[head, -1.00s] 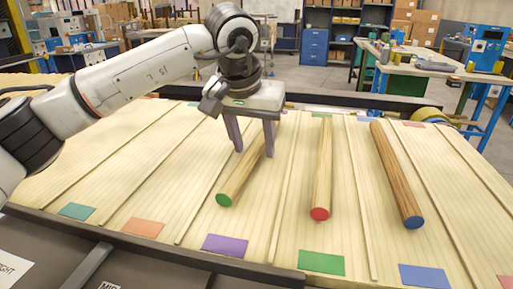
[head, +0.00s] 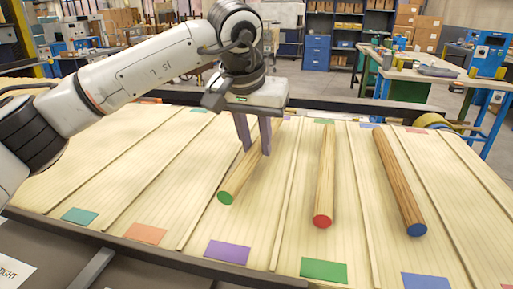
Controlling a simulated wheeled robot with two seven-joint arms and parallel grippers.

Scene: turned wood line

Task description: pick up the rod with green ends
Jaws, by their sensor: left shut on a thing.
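The rod with green ends (head: 236,181) lies slanted on the slatted wooden table (head: 130,185), its green end toward me and its far part behind my gripper. My left gripper (head: 256,150) points down over the rod's upper part, with its fingers closed in on either side of it. The rod appears to be still at table level; I cannot tell any lift. The rod with a red end (head: 325,175) and the rod with a blue end (head: 399,180) lie to the right. My right gripper does not show.
Thin raised strips divide the table into lanes. Coloured patches, such as purple (head: 228,252), green (head: 323,271) and blue (head: 425,281), mark the near edge. The lanes left of the green-ended rod are free of rods. A dark rail (head: 340,104) runs behind the table.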

